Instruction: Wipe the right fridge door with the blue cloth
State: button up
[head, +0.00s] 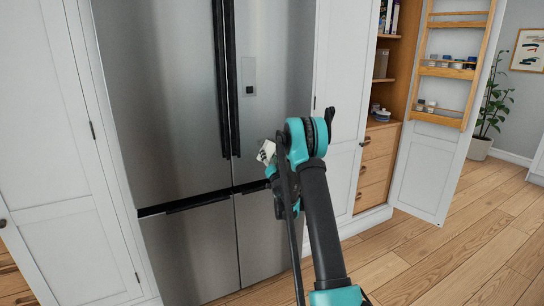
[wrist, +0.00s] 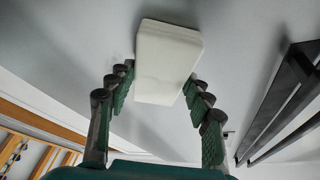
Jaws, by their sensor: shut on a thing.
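The right fridge door (head: 282,70) is brushed steel and shut, with a long dark handle on its left edge. My gripper (wrist: 160,80) is shut on a pale cream block (wrist: 167,55) with rounded edges. Its fingers hold the block from both sides in the wrist view, in front of a grey surface. I cannot tell whether the block touches that surface. In the head view, a small white piece with dark marks (head: 266,150) shows at my gripper, in front of the lower part of the right door. My arm hides most of the fingers there. I see no blue cloth.
The left fridge door (head: 160,90) is shut, with lower drawers (head: 190,250) beneath. White cabinets flank the fridge. At right, a wooden cupboard (head: 378,145) stands open, its door (head: 430,170) carrying racks with jars. The wooden floor (head: 460,250) at right is clear.

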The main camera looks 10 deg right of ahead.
aim_at(265, 148)
jog(key=shift+s+a, duration=0.25)
jog(key=shift+a, duration=0.55)
jog(key=shift+s+a, duration=0.2)
jog(key=shift+a, duration=0.65)
jog(key=shift+s+a, duration=0.25)
jog(key=shift+a, duration=0.55)
jog(key=shift+r, duration=1.45)
jog(key=shift+w+d, duration=0.2)
jog(key=shift+d, duration=0.65)
jog(key=shift+w+d, duration=0.2)
jog(key=shift+d, duration=0.65)
jog(key=shift+w+d, duration=0.35)
jog(key=shift+d, duration=0.75)
jog(key=shift+w+d, duration=0.4)
jog(key=shift+d, duration=0.65)
jog(key=shift+w+d, duration=0.35)
jog(key=shift+d, duration=0.75)
jog(key=shift+d, duration=0.1)
jog(key=d, duration=0.1)
jog(key=w+d, duration=0.1)
jog(key=d, duration=0.1)
